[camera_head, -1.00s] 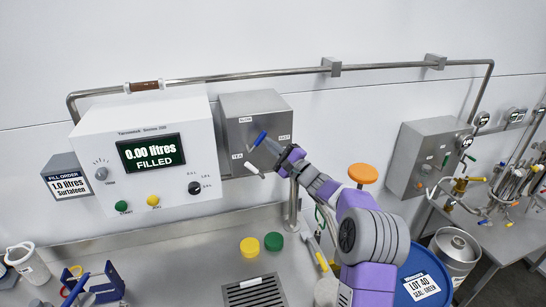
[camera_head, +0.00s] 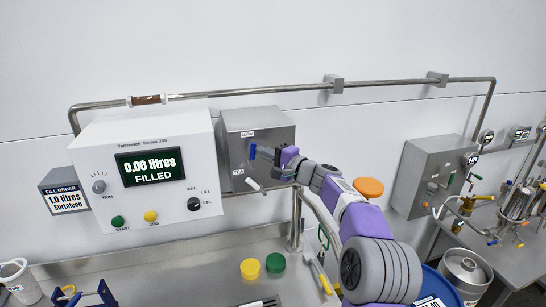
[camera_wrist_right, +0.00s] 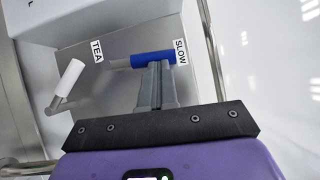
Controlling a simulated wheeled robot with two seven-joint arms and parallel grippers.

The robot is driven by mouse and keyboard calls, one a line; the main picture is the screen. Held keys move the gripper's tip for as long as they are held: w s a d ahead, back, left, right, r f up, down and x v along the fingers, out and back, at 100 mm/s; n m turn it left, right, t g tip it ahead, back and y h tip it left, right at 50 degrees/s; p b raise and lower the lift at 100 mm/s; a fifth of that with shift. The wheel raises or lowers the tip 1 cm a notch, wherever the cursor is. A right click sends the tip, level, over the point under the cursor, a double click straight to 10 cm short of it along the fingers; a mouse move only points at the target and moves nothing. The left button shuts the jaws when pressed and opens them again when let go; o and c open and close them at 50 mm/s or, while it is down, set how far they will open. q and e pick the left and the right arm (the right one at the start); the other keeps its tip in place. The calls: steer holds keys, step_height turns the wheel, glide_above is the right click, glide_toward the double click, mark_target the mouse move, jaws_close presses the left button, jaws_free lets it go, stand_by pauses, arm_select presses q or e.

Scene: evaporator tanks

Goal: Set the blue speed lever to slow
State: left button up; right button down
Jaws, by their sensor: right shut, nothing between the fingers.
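The blue speed lever (camera_head: 252,151) is on the front of the grey metal box (camera_head: 262,120), with its blue grip just below the SLOW label (camera_head: 249,133). In the right wrist view the blue grip (camera_wrist_right: 150,58) points at the SLOW label (camera_wrist_right: 181,52) and its end is close to it. My right gripper (camera_head: 279,155) is shut with nothing between its fingers. Its fingertips (camera_wrist_right: 155,66) are right at the blue grip's side, apparently touching it. The FAST label is hidden behind my gripper in the head view. My left gripper is not in view.
A white lever (camera_head: 252,184) by the TEA label sits below on the same box. The white filler panel (camera_head: 150,175) reading 0.00 litres stands left. A vertical pipe (camera_head: 296,215) and yellow and green caps (camera_head: 250,268) are below.

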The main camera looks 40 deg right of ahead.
steer(key=shift+w+a+r, duration=0.1)
steer(key=shift+a, duration=0.15)
stand_by(0.4)
step_height(320, 180, up, 10)
steer(key=p, duration=0.2)
steer(key=shift+p, duration=0.35)
stand_by(0.4)
